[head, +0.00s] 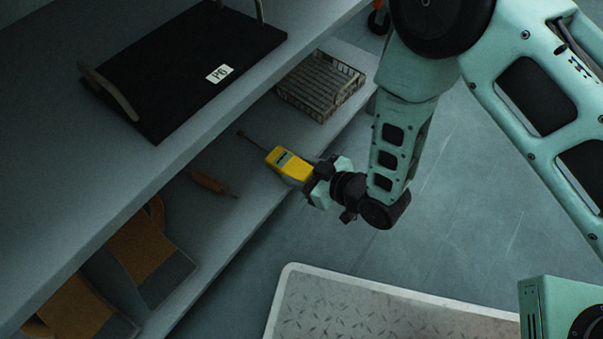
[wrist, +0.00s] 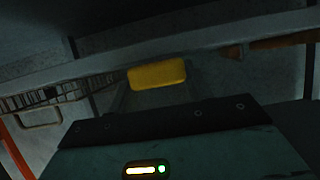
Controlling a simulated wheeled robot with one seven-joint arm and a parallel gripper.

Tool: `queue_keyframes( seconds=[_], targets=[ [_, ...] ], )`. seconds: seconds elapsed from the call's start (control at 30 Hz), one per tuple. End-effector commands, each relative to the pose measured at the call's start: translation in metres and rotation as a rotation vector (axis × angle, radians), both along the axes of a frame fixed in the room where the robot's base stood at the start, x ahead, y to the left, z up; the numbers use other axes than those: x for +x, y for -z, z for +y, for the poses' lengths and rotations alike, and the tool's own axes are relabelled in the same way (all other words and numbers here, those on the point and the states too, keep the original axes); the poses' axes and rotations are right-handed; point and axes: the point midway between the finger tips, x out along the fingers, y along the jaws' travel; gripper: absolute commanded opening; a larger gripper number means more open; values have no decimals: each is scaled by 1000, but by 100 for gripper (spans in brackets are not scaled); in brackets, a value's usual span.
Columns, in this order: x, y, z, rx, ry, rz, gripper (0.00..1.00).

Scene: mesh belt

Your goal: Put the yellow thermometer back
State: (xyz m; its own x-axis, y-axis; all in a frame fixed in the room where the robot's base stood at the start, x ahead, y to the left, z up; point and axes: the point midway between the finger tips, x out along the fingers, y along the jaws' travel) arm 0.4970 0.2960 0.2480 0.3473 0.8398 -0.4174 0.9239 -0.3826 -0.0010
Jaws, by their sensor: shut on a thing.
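The yellow thermometer (head: 288,165) has a boxy body with a small display and a thin dark probe that points to the upper left. My gripper (head: 314,178) is shut on the rear end of its body, at the front edge of the lower shelf. The probe reaches in over that shelf. Whether the thermometer touches the shelf or hangs just above it, I cannot tell. In the wrist view the yellow end of the thermometer (wrist: 157,75) shows beyond the dark gripper housing; the fingers are hard to make out there.
The lower shelf (head: 205,215) holds a wire basket (head: 320,85), an orange-handled tool (head: 211,183) and orange-and-grey items (head: 150,250). A black tray (head: 185,65) with a white label and handles lies on the upper shelf, which overhangs the lower one. A pale mat (head: 380,310) lies on the floor.

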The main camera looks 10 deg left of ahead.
Motion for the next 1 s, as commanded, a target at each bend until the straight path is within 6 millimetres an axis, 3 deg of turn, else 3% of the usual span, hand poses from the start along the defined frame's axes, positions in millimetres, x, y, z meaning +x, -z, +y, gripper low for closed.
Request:
queue_keyframes(
  seconds=[0.37,0.4,0.47,0.83,1.0],
  targets=[
    [1,5,0,3,1,-2,23],
    [1,5,0,1,0,-2,55],
    [1,4,0,1,0,-2,72],
    [0,-1,-1,1,1,-1,72],
    [-8,-14,-23,-1,4,2,72]
  ],
)
